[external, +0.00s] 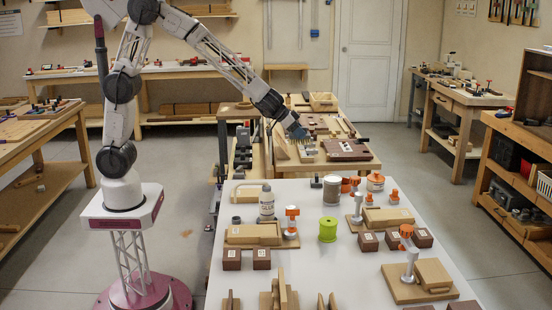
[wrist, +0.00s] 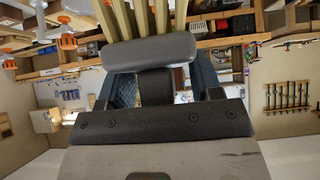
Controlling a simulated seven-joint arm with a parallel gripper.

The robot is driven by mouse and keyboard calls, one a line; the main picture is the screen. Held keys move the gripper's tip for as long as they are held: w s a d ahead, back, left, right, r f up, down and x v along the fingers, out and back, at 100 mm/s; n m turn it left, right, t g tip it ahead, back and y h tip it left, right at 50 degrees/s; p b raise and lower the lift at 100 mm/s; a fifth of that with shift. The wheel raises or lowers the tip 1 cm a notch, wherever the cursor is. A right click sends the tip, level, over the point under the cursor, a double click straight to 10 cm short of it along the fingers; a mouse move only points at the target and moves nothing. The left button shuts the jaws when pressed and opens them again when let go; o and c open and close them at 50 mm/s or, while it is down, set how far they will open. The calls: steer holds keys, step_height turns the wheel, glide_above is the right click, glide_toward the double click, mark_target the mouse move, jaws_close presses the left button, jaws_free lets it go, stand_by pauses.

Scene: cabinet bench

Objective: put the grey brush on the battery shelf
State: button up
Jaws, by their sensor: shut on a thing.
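My gripper (external: 297,130) is raised over the far end of the white table and is shut on the grey brush. In the wrist view the brush (wrist: 150,50) shows as a rounded grey body between the two finger pads, with pale tan bristles pointing to the top of the picture. In the external view its tan bristles (external: 306,149) hang below my gripper, apart from the white table. A wooden shelf unit (external: 527,176) at the right edge holds dark boxes (external: 507,152) that may be batteries; I cannot tell for sure which level is the battery shelf.
The white table (external: 300,265) carries wooden blocks, orange-topped clamps (external: 292,215), a green spool (external: 328,230), a white bottle (external: 266,202) and a grey can (external: 332,189). A wooden bench (external: 365,165) with boards stands behind it. Open floor lies between the white table and the right shelf unit.

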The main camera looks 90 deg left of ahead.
steer(key=s+a+f, duration=0.2)
steer(key=s+a, duration=1.7)
steer(key=s, duration=0.3)
steer(key=s+a+f, duration=0.2)
steer(key=s, duration=0.8)
steer(key=s+a+f, duration=0.1)
steer(key=s+f, duration=0.1)
steer(key=s, duration=0.8)
step_height(320, 180, down, 26)
steer(key=shift+a+r, duration=0.15)
steer(key=shift+a, duration=0.1)
steer(key=w+a, duration=0.2)
steer(key=w, duration=0.2)
steer(key=w+a+f, duration=0.1)
steer(key=w+a, duration=0.1)
steer(key=w, duration=0.3)
steer(key=w+a, duration=0.2)
steer(key=w, duration=0.3)
steer(key=shift+w+a+f, duration=0.2)
steer(key=shift+w+a, duration=0.05)
